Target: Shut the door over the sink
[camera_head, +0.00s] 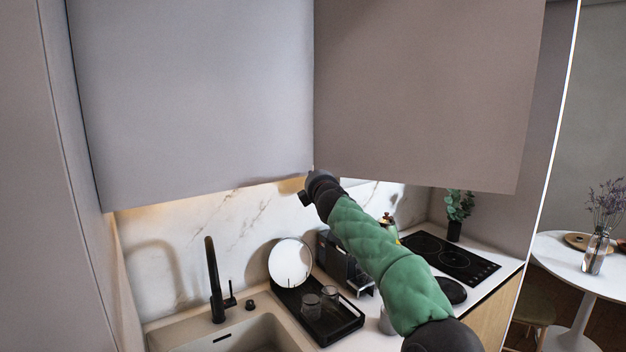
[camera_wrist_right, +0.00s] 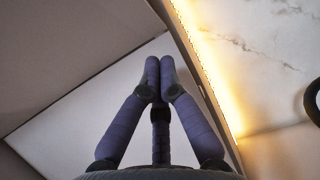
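A large flat grey door (camera_head: 190,100) hangs above the sink (camera_head: 240,338) in the head view. A second grey door (camera_head: 430,90) adjoins it on the right. The two faces meet at an angle, and I cannot tell exactly how far each stands open. My right arm reaches up from the lower right, its wrist at the bottom corner where the doors meet. The hand beyond is hidden in the head view. In the right wrist view my right gripper (camera_wrist_right: 160,72) has its fingertips together, with nothing seen between them; a pale panel (camera_wrist_right: 85,125) lies behind. My left gripper is out of view.
A black faucet (camera_head: 215,285) stands by the sink. A black tray (camera_head: 320,310) with glasses, a white plate (camera_head: 290,262) and a dark appliance (camera_head: 340,262) stand on the counter below my arm. A black cooktop (camera_head: 450,258) is farther right, and a tall panel borders the left.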

